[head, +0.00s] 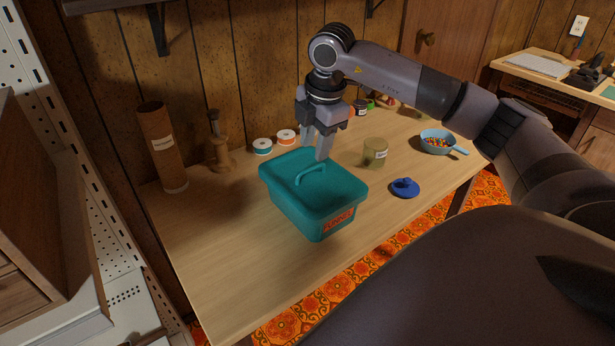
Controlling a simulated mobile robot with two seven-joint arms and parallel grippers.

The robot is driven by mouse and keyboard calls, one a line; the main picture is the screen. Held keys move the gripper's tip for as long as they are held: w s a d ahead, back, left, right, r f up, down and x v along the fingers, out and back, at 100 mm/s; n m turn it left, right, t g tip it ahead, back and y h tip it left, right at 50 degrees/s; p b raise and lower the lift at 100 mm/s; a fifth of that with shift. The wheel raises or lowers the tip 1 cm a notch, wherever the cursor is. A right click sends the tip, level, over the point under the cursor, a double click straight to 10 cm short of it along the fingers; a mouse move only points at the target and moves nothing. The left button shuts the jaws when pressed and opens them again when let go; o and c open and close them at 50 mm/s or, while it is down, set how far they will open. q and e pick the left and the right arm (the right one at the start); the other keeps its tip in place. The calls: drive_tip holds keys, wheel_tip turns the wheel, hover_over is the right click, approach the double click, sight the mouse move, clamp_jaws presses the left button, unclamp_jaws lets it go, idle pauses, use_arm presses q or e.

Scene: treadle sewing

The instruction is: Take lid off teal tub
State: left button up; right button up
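The teal tub (305,216) stands on the wooden table, with an orange label on its front. Its teal lid (341,186) is on top and has a raised arched handle (311,170). My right gripper (317,150) points down over the back part of the lid, just behind the handle. Its fingers look apart, with nothing seen between them. Whether a fingertip touches the lid is hard to tell. My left gripper is not in view.
An olive jar (375,152) and a blue lid with a knob (404,188) stand right of the tub. A blue pan (437,147) of colored bits is farther right. Two small spools (262,147), a wooden stand (218,150) and a brown tube (163,150) are behind left. The table's front left is clear.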

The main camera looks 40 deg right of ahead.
sight(310, 168)
drive_tip(key=f, duration=0.3)
drive_tip(key=w+f, duration=0.1)
drive_tip(key=f, duration=0.2)
drive_tip(key=shift+w+f, duration=0.1)
drive_tip(key=shift+f, duration=0.1)
clamp_jaws()
